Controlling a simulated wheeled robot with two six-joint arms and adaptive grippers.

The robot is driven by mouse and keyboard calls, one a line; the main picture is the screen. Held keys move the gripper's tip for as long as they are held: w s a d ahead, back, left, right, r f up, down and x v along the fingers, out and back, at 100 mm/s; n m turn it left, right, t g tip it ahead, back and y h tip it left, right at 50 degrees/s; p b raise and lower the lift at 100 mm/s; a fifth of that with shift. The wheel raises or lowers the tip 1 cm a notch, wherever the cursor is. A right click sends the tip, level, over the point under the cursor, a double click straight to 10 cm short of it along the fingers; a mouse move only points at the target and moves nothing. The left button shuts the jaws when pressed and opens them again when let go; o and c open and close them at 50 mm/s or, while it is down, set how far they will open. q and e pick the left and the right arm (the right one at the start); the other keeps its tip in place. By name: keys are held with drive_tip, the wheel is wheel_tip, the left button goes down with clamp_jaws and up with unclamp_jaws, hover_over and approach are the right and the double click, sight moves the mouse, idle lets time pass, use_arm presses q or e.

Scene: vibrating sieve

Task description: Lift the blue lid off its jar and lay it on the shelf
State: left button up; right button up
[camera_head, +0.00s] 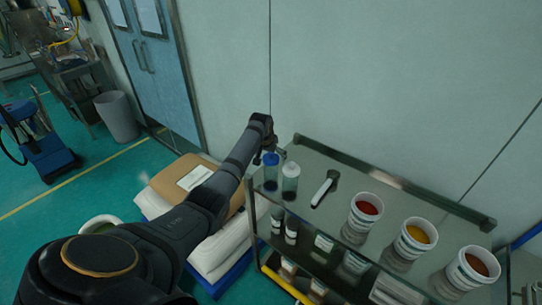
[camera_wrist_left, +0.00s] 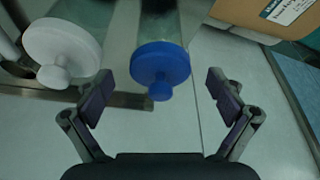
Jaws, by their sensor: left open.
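The blue lid (camera_head: 271,158) sits on its clear jar (camera_head: 270,178) at the left end of the shelf (camera_head: 335,160). In the left wrist view the blue lid (camera_wrist_left: 160,66), with its round knob, is between and a little beyond my open fingers. My left gripper (camera_head: 268,152) is at the jar's top in the head view; its fingers (camera_wrist_left: 158,98) are spread on either side of the lid and apart from it. A white-lidded jar (camera_head: 290,183) stands close beside, and its lid (camera_wrist_left: 62,52) shows at the wrist view's upper left. My right gripper is out of view.
A black-and-white scoop-like tool (camera_head: 324,190) lies right of the jars. Tubs of red (camera_head: 366,210), yellow (camera_head: 416,238) and orange (camera_head: 473,268) material stand further right. Small bottles are on the lower level. Sacks (camera_head: 185,180) are stacked left of the shelf. A wall stands behind it.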

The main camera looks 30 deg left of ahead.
use_arm(q)
drive_tip(key=c, duration=0.9)
drive_tip(key=shift+r, duration=0.1)
drive_tip(key=shift+c, duration=0.2)
